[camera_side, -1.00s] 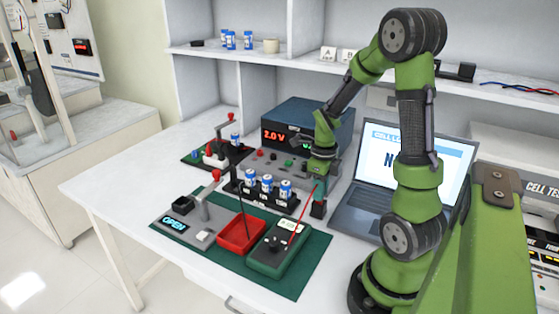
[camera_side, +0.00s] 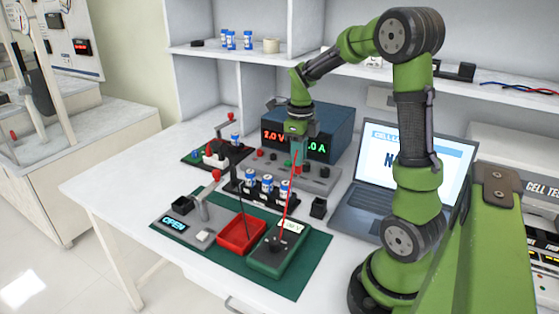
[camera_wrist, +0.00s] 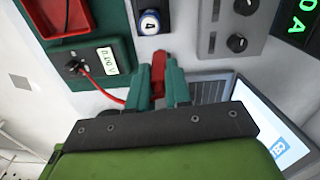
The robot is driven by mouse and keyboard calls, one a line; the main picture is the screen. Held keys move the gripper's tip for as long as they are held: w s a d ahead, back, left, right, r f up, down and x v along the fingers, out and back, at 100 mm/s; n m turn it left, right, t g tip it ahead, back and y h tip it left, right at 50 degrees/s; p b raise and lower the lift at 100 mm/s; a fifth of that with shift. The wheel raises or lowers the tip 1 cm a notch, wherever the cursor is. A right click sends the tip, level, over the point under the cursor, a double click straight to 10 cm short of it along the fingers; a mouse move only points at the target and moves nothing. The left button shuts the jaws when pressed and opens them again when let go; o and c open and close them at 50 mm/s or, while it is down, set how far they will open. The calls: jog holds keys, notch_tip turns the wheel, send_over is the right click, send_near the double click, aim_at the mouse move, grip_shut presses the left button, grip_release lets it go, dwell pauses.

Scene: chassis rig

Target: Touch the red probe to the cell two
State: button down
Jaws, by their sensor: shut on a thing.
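My gripper (camera_side: 298,137) is shut on the red probe (camera_wrist: 158,72) and holds it in the air behind the cell rack. In the wrist view the teal fingers (camera_wrist: 158,88) close around the probe. Its red lead (camera_wrist: 98,86) runs to the green meter (camera_side: 278,250). Three blue-and-white cells stand upright in the black rack (camera_side: 258,199): a left one (camera_side: 251,174), a middle one (camera_side: 267,182) and a right one (camera_side: 284,188). I cannot read which cell is two.
A red tray (camera_side: 231,243) with a black probe lies beside the meter. A small black holder (camera_side: 319,208) stands right of the rack. A power supply (camera_side: 318,118), grey control panel (camera_side: 322,176) and laptop (camera_side: 372,205) stand close by. Another cell (camera_side: 235,139) is on the back-left board.

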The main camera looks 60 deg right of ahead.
jog(key=w+a+r, duration=0.1)
jog(key=w+r, duration=0.2)
jog(key=w, duration=1.2)
jog(key=shift+m, duration=0.4)
jog(key=shift+w+a, duration=0.1)
jog(key=shift+f, duration=2.1)
jog(key=shift+f, duration=0.4)
jog(key=shift+r, duration=0.15)
jog(key=shift+r, duration=2.9)
